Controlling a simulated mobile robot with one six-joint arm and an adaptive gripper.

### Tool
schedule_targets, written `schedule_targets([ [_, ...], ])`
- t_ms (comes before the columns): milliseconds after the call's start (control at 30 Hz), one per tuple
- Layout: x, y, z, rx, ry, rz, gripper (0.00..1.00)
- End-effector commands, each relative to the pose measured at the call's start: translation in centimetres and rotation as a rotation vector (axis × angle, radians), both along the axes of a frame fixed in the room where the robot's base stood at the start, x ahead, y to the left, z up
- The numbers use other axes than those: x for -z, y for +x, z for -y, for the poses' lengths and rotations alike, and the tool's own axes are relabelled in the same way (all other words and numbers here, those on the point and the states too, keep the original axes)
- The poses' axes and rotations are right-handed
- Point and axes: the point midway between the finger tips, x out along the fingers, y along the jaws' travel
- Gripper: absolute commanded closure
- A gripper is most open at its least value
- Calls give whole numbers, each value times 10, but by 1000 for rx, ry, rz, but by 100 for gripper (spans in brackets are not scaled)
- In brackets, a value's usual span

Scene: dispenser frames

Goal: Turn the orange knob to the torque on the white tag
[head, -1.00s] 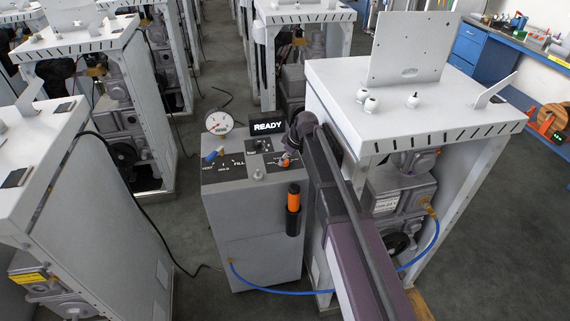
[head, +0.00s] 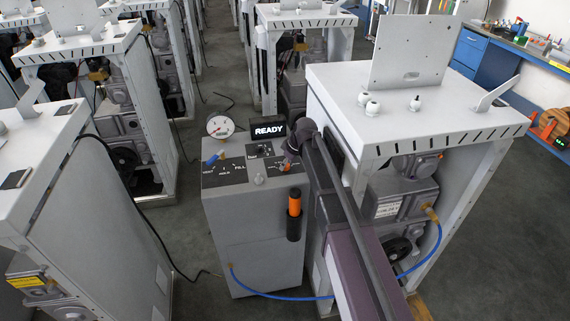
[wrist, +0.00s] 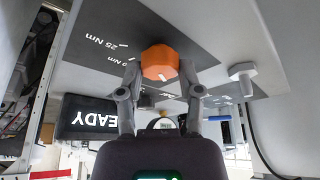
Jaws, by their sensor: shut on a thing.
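The orange knob (wrist: 160,62) sits on the dark panel, with 25 Nm and another Nm mark printed beside it in the wrist view. My gripper (wrist: 160,72) is shut on the knob, one finger on each side. In the head view my gripper (head: 290,158) is at the right of the grey cabinet's top and mostly hides the knob (head: 285,168). A white tag (head: 387,209) is on the grey unit inside the right frame; its print is too small to read. A small white mark shows on the knob's lower edge in the wrist view.
The grey cabinet (head: 255,245) carries a READY display (head: 268,130), a round gauge (head: 220,126), a blue lever (head: 214,158) and an orange-and-black tool (head: 294,214). A blue hose (head: 280,295) runs to the right frame. White frames (head: 415,100) stand close on both sides.

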Motion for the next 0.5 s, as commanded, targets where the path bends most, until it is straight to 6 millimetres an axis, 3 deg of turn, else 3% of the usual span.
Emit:
schedule_targets([
  [500,0,-4,0,124,9,-6,100],
])
